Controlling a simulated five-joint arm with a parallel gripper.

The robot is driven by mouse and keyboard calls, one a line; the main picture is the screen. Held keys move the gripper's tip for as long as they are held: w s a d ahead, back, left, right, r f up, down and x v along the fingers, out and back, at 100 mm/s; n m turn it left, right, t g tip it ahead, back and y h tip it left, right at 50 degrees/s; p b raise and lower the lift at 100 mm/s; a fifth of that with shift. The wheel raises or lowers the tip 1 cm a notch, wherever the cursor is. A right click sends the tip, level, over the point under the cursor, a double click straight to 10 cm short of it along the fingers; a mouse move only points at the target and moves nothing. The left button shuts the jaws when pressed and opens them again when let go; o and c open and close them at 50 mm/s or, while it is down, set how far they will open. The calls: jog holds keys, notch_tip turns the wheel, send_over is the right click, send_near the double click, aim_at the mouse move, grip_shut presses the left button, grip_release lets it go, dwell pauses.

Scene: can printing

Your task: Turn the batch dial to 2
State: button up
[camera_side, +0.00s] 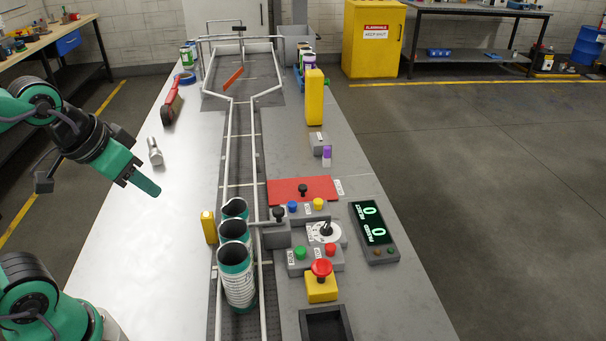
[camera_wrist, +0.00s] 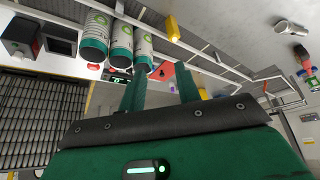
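The batch dial (camera_side: 324,232) is a white round plate with a dark knob, on the control panel right of the conveyor in the side view. Its numbers and pointer are too small to read. My gripper (camera_side: 146,185) hangs over the left part of the table, well left of the dial, with the conveyor and cans between them. In the wrist view its two green fingers (camera_wrist: 161,88) stand apart with nothing between them, so it is open. I cannot make out the dial in the wrist view.
Three green-and-white cans (camera_side: 237,270) stand in the conveyor lane. A red emergency button (camera_side: 321,268), coloured buttons and a lit display (camera_side: 369,222) surround the dial. A red mat (camera_side: 296,189) lies behind. A brush (camera_side: 172,102) and metal piece (camera_side: 155,152) lie left.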

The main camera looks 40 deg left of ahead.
jog(key=w, duration=0.1)
jog(key=n+g, duration=0.3)
jog(key=g, duration=0.3)
send_over(326, 224)
notch_tip(326, 224, down, 14)
jog(key=shift+a+r, duration=0.1)
jog(key=shift+r, duration=0.1)
jog(key=shift+w+f, duration=0.15)
jog(key=shift+f, duration=0.05)
jog(key=shift+f, duration=3.9)
